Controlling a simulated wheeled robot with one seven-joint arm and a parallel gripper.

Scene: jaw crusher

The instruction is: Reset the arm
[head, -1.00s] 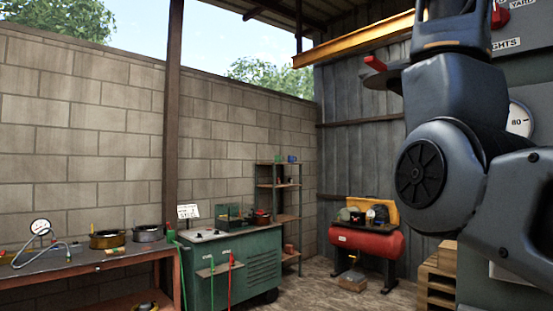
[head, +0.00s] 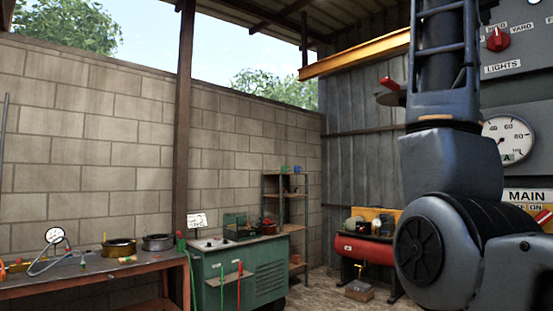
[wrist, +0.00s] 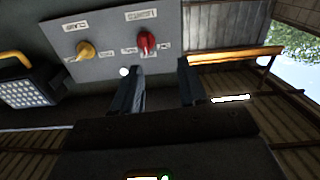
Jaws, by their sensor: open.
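My gripper (wrist: 162,85) shows in the wrist view, with its two dark fingers apart and nothing between them. It is in front of a grey control panel (wrist: 105,35) with a red knob (wrist: 146,43) and a yellow knob (wrist: 85,50). I cannot tell how far the fingertips are from the panel. In the head view my arm rises at the right, in front of the panel, and the gripper itself is out of view. The red knob (head: 497,39) and a round gauge (head: 508,140) show beside the arm there.
A workbench (head: 100,283) with pans and a gauge stands at the left. A green machine (head: 240,275) stands beside it, with a shelf (head: 285,200) behind. A red compressor (head: 363,249) is near the corrugated wall. A yellow beam (head: 355,54) hangs overhead. A lamp (wrist: 28,85) shows in the wrist view.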

